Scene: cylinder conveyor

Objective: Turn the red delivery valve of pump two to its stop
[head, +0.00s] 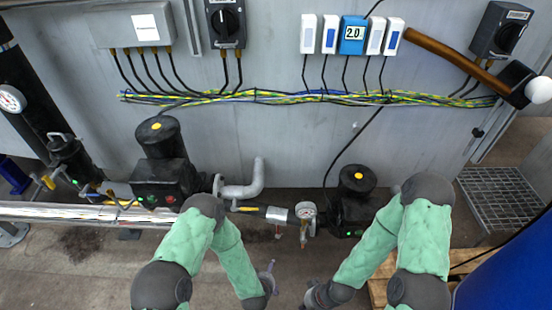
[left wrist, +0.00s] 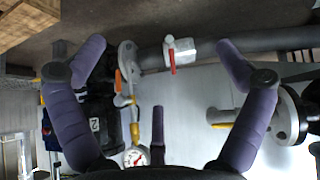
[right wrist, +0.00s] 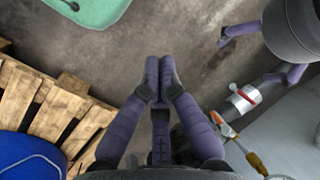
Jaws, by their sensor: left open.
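In the left wrist view the red valve handle (left wrist: 172,58) sits on a silver pipe section, beside the black pump marked 2 (left wrist: 95,124). My left gripper (left wrist: 163,48) is open, with the red handle between its spread fingers and not visibly touched. The red handle also shows in the right wrist view (right wrist: 243,95), near the left gripper's fingers. In the head view pump two (head: 352,208) stands right of a gauge (head: 306,211), partly behind my right arm. My right gripper (right wrist: 159,68) is shut and empty above the floor, left of the valve.
A second black pump (head: 160,178) stands left, with a grey bent pipe (head: 245,190) beside it. A wooden pallet (right wrist: 55,108) and a blue drum (right wrist: 28,158) lie near my right gripper. Yellow-handled valves (left wrist: 135,132) are close to the left gripper. Floor in front is clear.

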